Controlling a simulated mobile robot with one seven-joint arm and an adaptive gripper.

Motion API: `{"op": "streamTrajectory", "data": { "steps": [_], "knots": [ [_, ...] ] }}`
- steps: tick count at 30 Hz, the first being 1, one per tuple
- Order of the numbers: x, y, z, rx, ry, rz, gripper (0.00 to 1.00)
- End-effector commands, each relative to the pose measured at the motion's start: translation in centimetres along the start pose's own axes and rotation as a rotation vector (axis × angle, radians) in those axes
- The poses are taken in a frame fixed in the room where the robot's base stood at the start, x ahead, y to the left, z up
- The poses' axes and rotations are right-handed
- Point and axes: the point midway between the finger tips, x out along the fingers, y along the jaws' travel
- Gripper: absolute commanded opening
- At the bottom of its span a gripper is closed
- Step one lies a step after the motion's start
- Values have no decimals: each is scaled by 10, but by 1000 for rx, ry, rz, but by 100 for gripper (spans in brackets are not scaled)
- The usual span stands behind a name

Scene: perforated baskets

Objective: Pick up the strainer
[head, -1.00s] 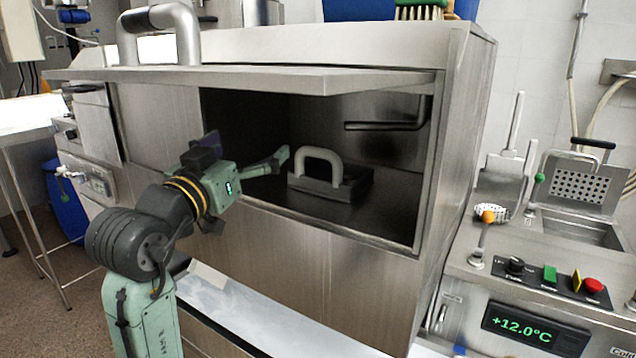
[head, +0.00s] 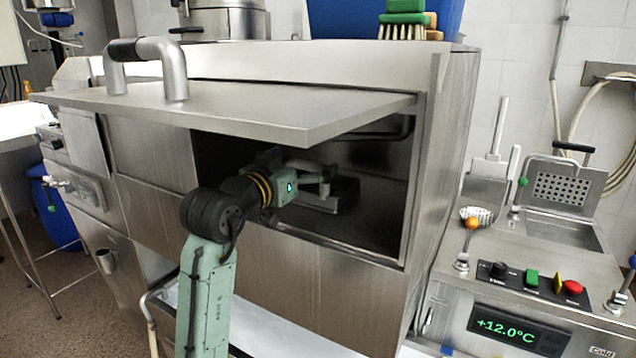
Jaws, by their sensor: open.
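A dark, low block (head: 345,192) with a light grey arched handle sits inside the steel chamber under the raised lid. Its body looks dark, and I cannot tell from here whether it is the strainer. My gripper (head: 322,178) is open inside the chamber, at the handle. Gripper and wrist cover much of the handle, and I cannot tell whether the fingers are around it or touching it. At the right, a perforated metal plate or basket (head: 567,185) stands tilted over a basin, and a small perforated bowl (head: 477,213) lies nearby. Both are far from my gripper.
The steel lid (head: 250,108) is raised close above my arm. The chamber's front sill (head: 340,248) runs below my wrist, and its right wall (head: 440,170) is near. A control panel (head: 530,283) with coloured buttons and an orange-knobbed lever stands at the right.

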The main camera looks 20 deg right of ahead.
Motion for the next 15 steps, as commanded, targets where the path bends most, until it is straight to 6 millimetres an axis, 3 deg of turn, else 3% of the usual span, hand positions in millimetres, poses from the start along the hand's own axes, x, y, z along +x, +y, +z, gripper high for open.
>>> {"op": "streamTrajectory", "data": {
  "steps": [9,15],
  "knots": [
    [7,0,1,0,1,-1,100],
    [6,0,1,0,1,-1,87]
  ]
}}
